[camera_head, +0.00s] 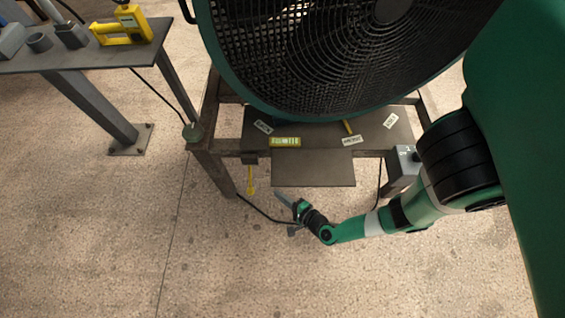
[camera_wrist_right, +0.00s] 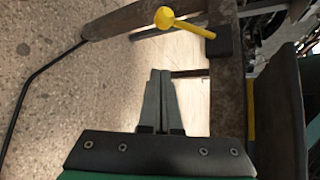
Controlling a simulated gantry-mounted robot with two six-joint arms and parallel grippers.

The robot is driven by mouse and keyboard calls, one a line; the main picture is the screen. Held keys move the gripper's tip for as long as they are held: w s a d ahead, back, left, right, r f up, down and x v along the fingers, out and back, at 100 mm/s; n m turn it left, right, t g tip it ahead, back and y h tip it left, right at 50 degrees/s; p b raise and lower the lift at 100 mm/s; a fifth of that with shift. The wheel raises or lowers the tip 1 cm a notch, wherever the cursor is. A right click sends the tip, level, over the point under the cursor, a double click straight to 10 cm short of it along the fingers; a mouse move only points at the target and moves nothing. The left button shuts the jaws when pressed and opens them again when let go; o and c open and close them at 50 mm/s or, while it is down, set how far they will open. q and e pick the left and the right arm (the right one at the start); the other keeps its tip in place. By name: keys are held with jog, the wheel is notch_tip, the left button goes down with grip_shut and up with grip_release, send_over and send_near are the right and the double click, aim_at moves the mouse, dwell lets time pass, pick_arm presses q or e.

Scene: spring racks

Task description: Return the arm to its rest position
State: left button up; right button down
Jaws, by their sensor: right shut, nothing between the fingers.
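My right arm (camera_head: 385,219) is green and reaches in from the right in the head view. Its gripper (camera_head: 284,198) hangs over the floor, in front of and below the fan stand's small shelf. In the right wrist view the gripper (camera_wrist_right: 160,75) is shut, with its two dark fingers together and nothing between them. A yellow knobbed handle (camera_wrist_right: 180,22) on the stand shows beyond the fingertips, apart from them. The same yellow handle (camera_head: 250,180) hangs just left of the gripper in the head view. My left gripper does not show.
A large round fan (camera_head: 300,60) in a black cage sits on a brown metal stand (camera_head: 215,170). A small grey shelf (camera_head: 313,168) juts from its front. A side table (camera_head: 80,60) with a yellow tool (camera_head: 125,28) stands at left. The floor in front is clear apart from a black cable.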

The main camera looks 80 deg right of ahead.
jog(key=shift+s+a+r, duration=0.15)
jog(key=shift+s+a, duration=0.1)
jog(key=shift+s, duration=0.05)
